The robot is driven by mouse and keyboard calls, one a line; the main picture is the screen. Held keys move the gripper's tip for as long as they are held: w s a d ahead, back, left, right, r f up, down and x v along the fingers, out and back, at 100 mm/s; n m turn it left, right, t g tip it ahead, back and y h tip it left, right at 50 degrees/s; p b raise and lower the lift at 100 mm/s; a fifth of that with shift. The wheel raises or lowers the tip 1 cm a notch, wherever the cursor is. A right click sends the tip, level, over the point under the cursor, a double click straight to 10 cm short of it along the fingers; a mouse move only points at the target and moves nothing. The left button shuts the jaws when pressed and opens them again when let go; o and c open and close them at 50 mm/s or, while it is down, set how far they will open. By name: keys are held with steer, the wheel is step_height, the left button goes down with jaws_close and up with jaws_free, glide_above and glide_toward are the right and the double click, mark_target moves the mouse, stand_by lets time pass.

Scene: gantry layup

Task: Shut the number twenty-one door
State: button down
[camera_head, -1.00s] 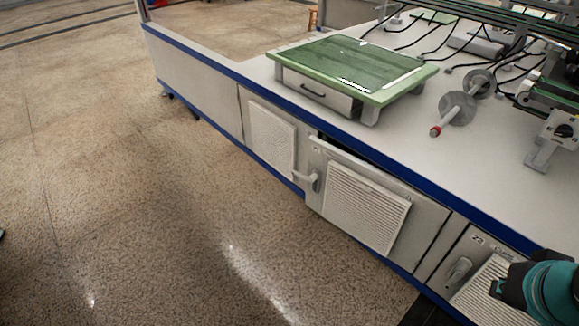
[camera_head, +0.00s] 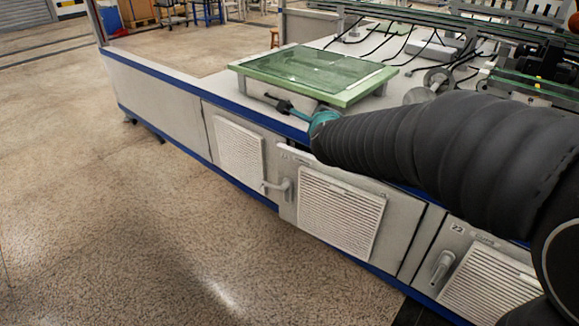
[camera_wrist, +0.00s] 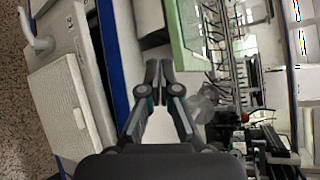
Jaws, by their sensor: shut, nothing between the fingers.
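The louvred door (camera_head: 340,212) in the middle of the bench front stands slightly ajar, its left edge out from the cabinet face. Its grey lever handle (camera_head: 283,188) is at the left edge; its number is too small to read here. The door and its handle (camera_wrist: 38,42) also show at the left of the wrist view. My gripper (camera_head: 284,106) is above and just left of the door, near the green-topped box, with its fingers together and empty. In the wrist view the closed fingertips (camera_wrist: 159,70) are over the bench top, apart from the door.
Door 22 (camera_head: 480,270) is to the right and looks shut. A plain louvred panel (camera_head: 239,148) is to the left. The green-topped box (camera_head: 310,72) sits on the bench by its blue edge, close to my gripper. The floor (camera_head: 110,220) in front is clear.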

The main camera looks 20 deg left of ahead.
steer(key=a+f+m+t+h+b, duration=0.35)
steer(key=a+f+m+h, duration=0.25)
steer(key=a+f+m, duration=1.05)
steer(key=m+h+b, duration=0.2)
steer(key=m+h, duration=0.2)
glide_toward(286, 164)
steer(key=x, duration=0.7)
steer(key=shift+w, duration=0.15)
